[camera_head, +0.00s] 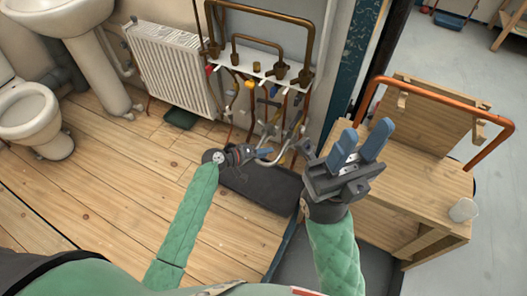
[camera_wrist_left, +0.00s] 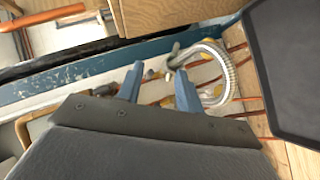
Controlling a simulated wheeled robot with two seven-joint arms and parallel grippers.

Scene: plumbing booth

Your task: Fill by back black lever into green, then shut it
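A dark green container (camera_head: 180,118) sits on the wooden floor below the radiator. A white board (camera_head: 262,72) on the wall carries copper pipes and small levers: a red lever (camera_head: 210,69) at left, a yellow one (camera_head: 250,85) and a blue one (camera_head: 273,91). I cannot make out a black lever clearly. My left gripper (camera_head: 262,153) is low in front of the hanging pipes and hoses. In the left wrist view its blue fingers (camera_wrist_left: 158,82) are apart with nothing between them, near a braided hose (camera_wrist_left: 222,70). My right gripper (camera_head: 358,145) is raised, open and empty.
A dark mat (camera_head: 255,200) lies on the floor below my left gripper. A radiator (camera_head: 170,68), sink (camera_head: 60,15) and toilet (camera_head: 30,115) are at left.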

